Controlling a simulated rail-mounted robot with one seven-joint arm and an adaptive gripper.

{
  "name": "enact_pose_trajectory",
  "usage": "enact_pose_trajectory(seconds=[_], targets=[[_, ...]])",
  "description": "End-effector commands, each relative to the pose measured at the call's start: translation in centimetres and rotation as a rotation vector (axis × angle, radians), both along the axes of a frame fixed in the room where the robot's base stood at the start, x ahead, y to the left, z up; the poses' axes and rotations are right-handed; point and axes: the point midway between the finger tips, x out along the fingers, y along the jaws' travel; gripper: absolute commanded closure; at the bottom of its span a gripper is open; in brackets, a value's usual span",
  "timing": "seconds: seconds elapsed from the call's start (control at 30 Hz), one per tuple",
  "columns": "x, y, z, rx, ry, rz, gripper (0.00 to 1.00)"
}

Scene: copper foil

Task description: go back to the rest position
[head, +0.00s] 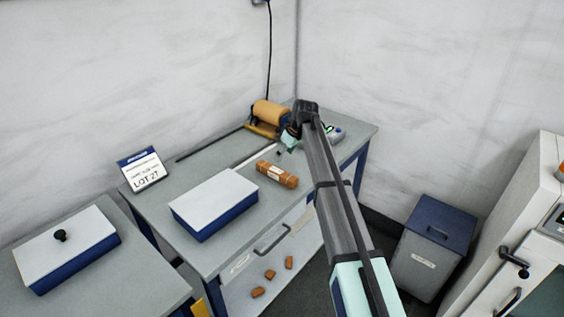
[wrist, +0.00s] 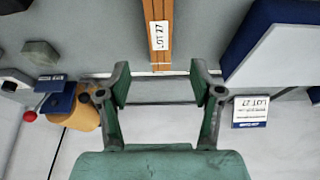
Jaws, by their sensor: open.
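My gripper (head: 288,142) is over the back right part of the grey workbench (head: 190,165) in the head view, with my arm reaching in from the lower right. In the wrist view its two green fingers (wrist: 160,84) are spread apart with nothing between them. A copper-brown block (head: 277,174) with a pale label lies on the bench, nearer the front than the gripper. In the wrist view the block (wrist: 160,25) lies beyond the fingertips, apart from them, and its label reads LOT 27.
A white-topped blue box (head: 213,199) and a LOT 27 sign (head: 143,168) stand on the bench. A tan roll (head: 270,113) is at the back. A knobbed box (head: 66,245) sits on the left table. A blue-lidded bin (head: 432,245) stands right of the bench. Small brown pieces (head: 270,275) lie below.

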Motion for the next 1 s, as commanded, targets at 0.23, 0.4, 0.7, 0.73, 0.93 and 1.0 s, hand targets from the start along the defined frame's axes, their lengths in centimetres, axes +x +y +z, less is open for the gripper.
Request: enact_pose_trajectory(seconds=[0.23,0.4,0.7,0.73,0.93,1.0], targets=[[-0.1,-0.2,0.5,0.001,-0.001,0.000,0.35],[-0.1,-0.2,0.5,0.001,-0.001,0.000,0.35],[-5.1,-4.3,-5.9,-0.021,0.063,-0.129,0.35],[-6.1,-5.1,-7.1,-0.026,0.075,-0.155,0.35],[-13.6,-10.5,-14.7,-0.057,0.159,-0.350,0.35],[-16.6,-12.4,-17.2,-0.072,0.188,-0.421,0.35]])
